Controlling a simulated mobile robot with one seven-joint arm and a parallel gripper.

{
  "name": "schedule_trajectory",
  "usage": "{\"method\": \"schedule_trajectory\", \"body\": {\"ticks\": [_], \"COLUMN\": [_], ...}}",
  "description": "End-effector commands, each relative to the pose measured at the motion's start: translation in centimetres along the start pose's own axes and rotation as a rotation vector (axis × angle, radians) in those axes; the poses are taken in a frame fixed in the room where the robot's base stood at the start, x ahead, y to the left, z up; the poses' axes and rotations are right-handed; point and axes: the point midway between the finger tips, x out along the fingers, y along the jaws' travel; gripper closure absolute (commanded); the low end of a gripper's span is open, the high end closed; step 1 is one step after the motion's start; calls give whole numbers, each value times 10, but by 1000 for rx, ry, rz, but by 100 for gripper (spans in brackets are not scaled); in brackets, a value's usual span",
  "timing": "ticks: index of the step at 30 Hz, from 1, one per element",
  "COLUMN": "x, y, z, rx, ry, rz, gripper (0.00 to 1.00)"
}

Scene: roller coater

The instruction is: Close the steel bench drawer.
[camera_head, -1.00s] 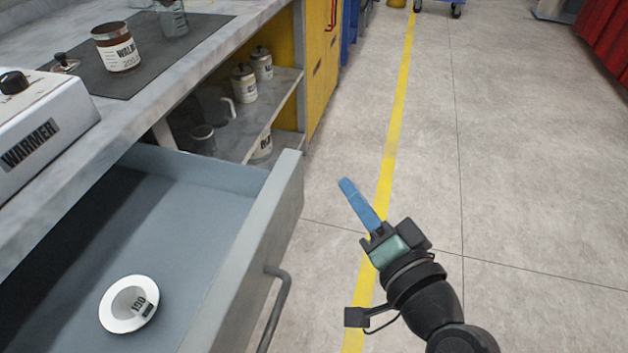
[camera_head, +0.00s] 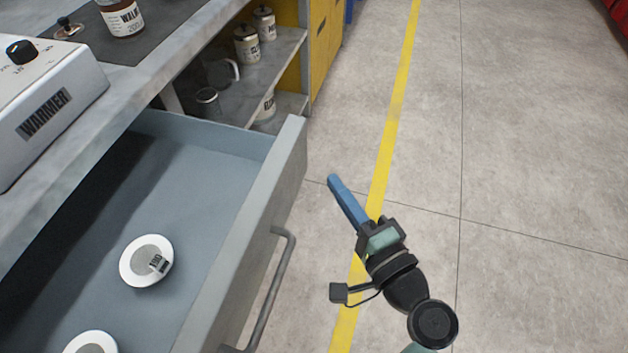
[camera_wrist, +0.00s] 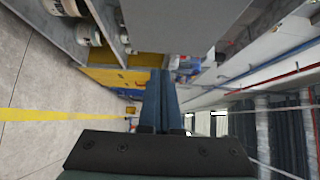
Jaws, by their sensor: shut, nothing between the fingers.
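The steel bench drawer (camera_head: 215,250) stands pulled out from under the bench, in the left half of the head view. Its grey front carries a bar handle (camera_head: 272,290) on the outer face. Inside lie two white round items, one whole (camera_head: 133,268) and one cut by the bottom edge (camera_head: 92,343). My gripper (camera_head: 333,182) has blue fingers and is shut and empty. It is over the floor to the right of the drawer front, apart from the handle. In the wrist view the fingers (camera_wrist: 160,95) lie together; the handle is not clear there.
On the bench top (camera_head: 165,75) stand a white warmer (camera_head: 50,110) and a brown labelled jar (camera_head: 122,18). Open shelves (camera_head: 262,75) with jars and a mug are beyond the drawer. The floor (camera_head: 530,180) to the right is clear, with a yellow line (camera_head: 392,130).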

Motion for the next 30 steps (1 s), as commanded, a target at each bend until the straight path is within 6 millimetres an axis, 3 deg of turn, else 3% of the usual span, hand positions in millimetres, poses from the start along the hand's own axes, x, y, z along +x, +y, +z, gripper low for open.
{"method": "schedule_trajectory", "body": {"ticks": [3, 9, 24, 30], "x": [16, 30, 34, 45], "y": [0, 0, 0, -1], "z": [12, 26, 30, 42], "rx": [0, 0, -1, -1], "ry": [-4, -1, 0, -5], "rz": [1, 0, 0, 0], "gripper": [100, 100, 100, 100]}}
